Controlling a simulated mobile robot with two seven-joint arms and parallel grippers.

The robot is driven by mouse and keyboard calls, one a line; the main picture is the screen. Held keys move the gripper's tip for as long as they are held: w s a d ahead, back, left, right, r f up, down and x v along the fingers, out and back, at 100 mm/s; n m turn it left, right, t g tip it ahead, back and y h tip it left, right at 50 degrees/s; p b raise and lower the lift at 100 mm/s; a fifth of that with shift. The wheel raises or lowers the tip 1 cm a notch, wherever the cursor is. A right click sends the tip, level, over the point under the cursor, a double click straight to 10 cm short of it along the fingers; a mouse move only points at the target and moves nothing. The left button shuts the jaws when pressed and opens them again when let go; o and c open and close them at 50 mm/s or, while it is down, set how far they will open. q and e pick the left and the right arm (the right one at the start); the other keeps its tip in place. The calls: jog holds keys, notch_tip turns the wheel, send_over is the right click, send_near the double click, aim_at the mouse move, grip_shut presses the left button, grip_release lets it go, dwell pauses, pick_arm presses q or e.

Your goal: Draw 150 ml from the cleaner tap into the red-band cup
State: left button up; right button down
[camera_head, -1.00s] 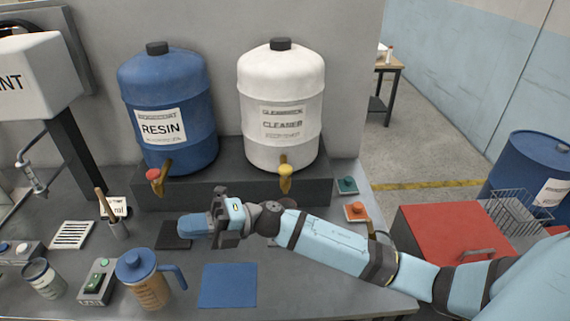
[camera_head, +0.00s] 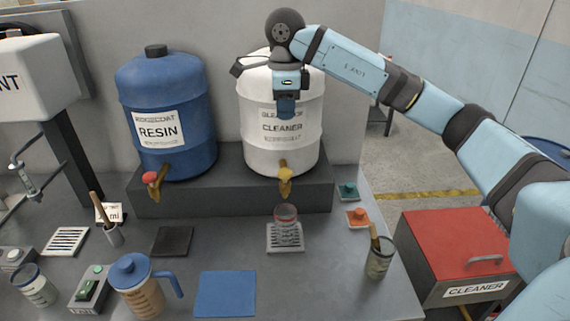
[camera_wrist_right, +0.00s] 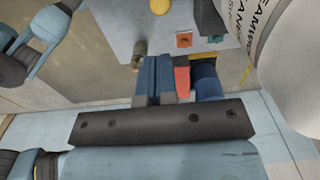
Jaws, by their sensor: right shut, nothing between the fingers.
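The clear red-band cup (camera_head: 286,213) stands upright on a light grate (camera_head: 285,243) below the cleaner tap. How much liquid is in it is too small to tell. The yellow-knobbed cleaner tap (camera_head: 285,177) sits at the foot of the white cleaner tank (camera_head: 255,110). I cannot tell if it is open; no clear stream shows. My right gripper (camera_head: 286,107) is raised in front of the tank's upper part, well above the tap, shut and empty. Its closed blue fingers show in the wrist view (camera_wrist_right: 156,75). My left gripper is not in view.
A blue resin tank (camera_head: 165,100) with a red-knobbed tap stands left on the dark ledge (camera_head: 230,194). A blue-lidded jug (camera_head: 142,285), blue mat (camera_head: 225,294), brush pot (camera_head: 379,260) and orange block (camera_head: 357,218) are on the counter. A red bin (camera_head: 440,245) stands right.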

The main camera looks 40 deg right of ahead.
aim_at(285, 171)
jog(key=shift+f, duration=0.1)
notch_tip(285, 171, down, 14)
jog(key=p, duration=0.2)
jog(key=shift+p, duration=0.3)
dwell(0.4)
